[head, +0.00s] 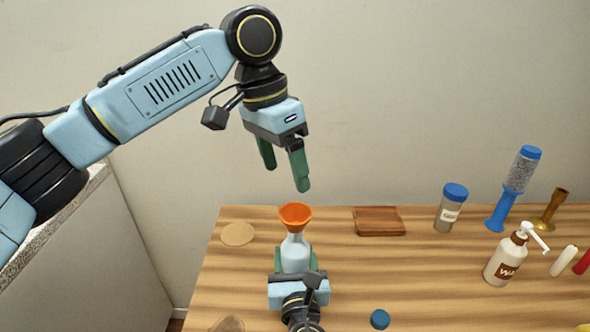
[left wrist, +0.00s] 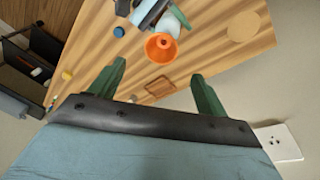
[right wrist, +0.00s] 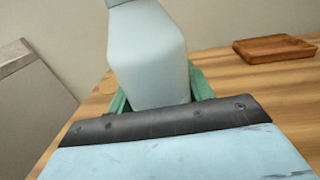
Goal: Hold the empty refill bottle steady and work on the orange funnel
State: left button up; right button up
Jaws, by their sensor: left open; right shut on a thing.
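The refill bottle (head: 295,255) is pale blue-white and stands upright on the wooden table. The orange funnel (head: 296,215) sits in its mouth, wide end up; it also shows in the left wrist view (left wrist: 161,48). My right gripper (head: 294,262) is shut on the bottle's lower body; the right wrist view shows the bottle (right wrist: 148,60) between its green fingers, with the top out of frame. My left gripper (head: 285,178) is open and empty, above the funnel and apart from it. The left wrist view shows its green fingers (left wrist: 155,85) spread wide.
A wooden tray (head: 379,222) lies right of the funnel, a round coaster (head: 238,234) to its left. A blue cap (head: 380,319) lies near the front. The wall is behind.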

aim_at(295, 213)
pick_arm(q)
jog(key=n, duration=0.1)
jog(key=d+n+y, duration=0.1)
jog(key=n, duration=0.1)
jog(key=n+y, duration=0.1)
jog(key=shift+s+d+f+n, duration=0.2)
jog(key=shift+d+n, duration=0.1)
jog(key=shift+d, duration=0.1)
notch_tip(295, 213, down, 12)
jog(key=shift+r, duration=0.1)
jog(key=c, duration=1)
jog(key=shift+r, duration=0.1)
jog(key=shift+r, duration=2.75)
jog(key=shift+r, duration=0.1)
